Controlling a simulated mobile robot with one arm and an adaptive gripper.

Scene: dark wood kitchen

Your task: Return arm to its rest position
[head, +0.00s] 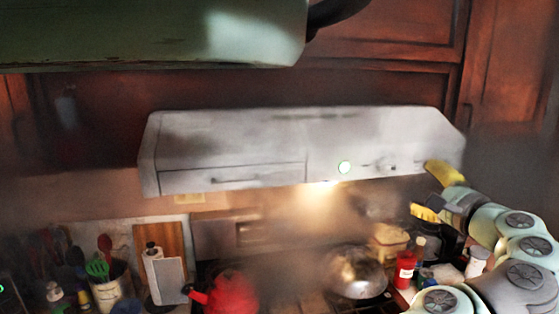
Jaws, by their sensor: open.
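My gripper (436,193) shows at the right in the head view, with two yellow fingers spread apart. It is open and nothing shows between the fingers. The upper finger is in front of the right end of the white range hood (250,150), and the lower finger is just below it. I cannot tell whether either finger touches the hood. My pale green arm bends down to the lower right corner of the view.
Below the hood stand a red kettle (232,292), a shiny metal pan (356,274) and a red bottle (404,270). Utensils in a holder (107,294) and a cutting board (174,250) are at the left. Dark wood cabinets (400,85) are above.

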